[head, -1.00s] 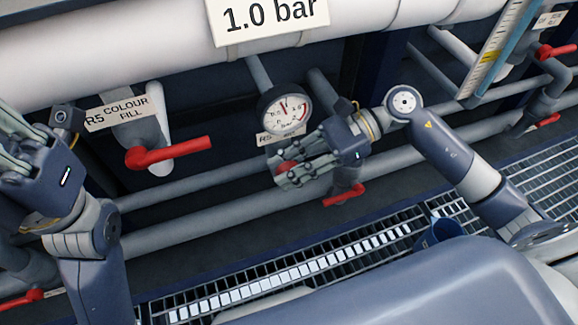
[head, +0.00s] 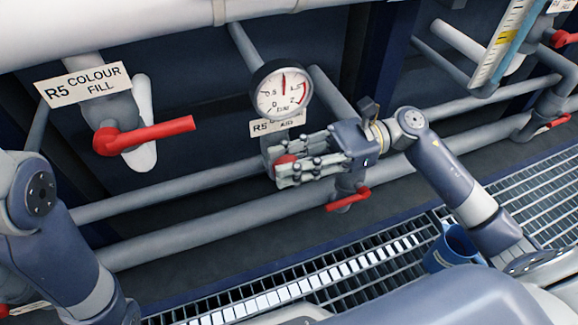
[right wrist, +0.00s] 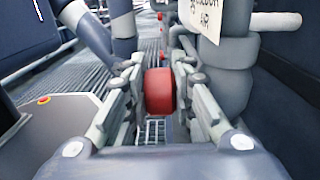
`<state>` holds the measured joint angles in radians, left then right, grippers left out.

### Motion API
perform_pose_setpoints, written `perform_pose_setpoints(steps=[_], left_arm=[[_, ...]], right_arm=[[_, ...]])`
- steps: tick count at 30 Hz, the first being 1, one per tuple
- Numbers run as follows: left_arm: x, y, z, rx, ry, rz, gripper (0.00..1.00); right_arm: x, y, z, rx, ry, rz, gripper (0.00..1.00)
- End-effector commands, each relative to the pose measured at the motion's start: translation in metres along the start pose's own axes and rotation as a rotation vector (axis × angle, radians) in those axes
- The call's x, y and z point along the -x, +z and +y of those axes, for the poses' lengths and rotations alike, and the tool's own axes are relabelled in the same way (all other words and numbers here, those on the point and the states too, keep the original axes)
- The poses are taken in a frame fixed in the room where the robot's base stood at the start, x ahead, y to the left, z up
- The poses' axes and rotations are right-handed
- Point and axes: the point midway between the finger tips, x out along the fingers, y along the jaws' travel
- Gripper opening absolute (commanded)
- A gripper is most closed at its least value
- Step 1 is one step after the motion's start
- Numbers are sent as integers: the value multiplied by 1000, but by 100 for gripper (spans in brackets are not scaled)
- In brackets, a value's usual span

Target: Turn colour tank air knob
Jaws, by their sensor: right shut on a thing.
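The red air knob (head: 285,161) sits below the round pressure gauge (head: 281,90) and is partly covered by my fingers. My right gripper (head: 284,171) comes from the right and is shut on the knob. In the right wrist view the knob (right wrist: 159,91) stands between the two fingers. The gauge needle points almost straight up, near the middle of its scale. A label reading R5 and AIR (head: 277,124) hangs under the gauge, partly hidden; it shows larger in the right wrist view (right wrist: 206,20). My left arm is at the left edge; its gripper is out of view.
A red lever (head: 155,133) stands by the R5 COLOUR FILL label (head: 84,84) to the left. Another red lever (head: 348,198) is just below my right gripper. Grey pipes (head: 180,232) run behind. A blue bucket (head: 452,248) stands on the floor grating (head: 345,262).

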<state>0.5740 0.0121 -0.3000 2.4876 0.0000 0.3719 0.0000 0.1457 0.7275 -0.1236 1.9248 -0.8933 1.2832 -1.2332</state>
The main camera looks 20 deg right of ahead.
Motion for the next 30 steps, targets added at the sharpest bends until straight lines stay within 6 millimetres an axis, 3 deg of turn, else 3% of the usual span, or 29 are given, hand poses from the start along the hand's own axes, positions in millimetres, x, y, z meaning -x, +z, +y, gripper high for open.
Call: perform_pose_setpoints(steps=[8,9,22,30], left_arm=[[0,0,0,0,0,0,0],[0,0,0,0,0,0,0],[0,0,0,0,-1,0,0],[0,0,0,0,0,0,0]], right_arm=[[0,-1,0,-1,-1,2,0],[0,-1,0,-1,-1,2,32],[6,-1,0,-2,-1,4,32],[56,-1,-1,-4,-4,5,32]])
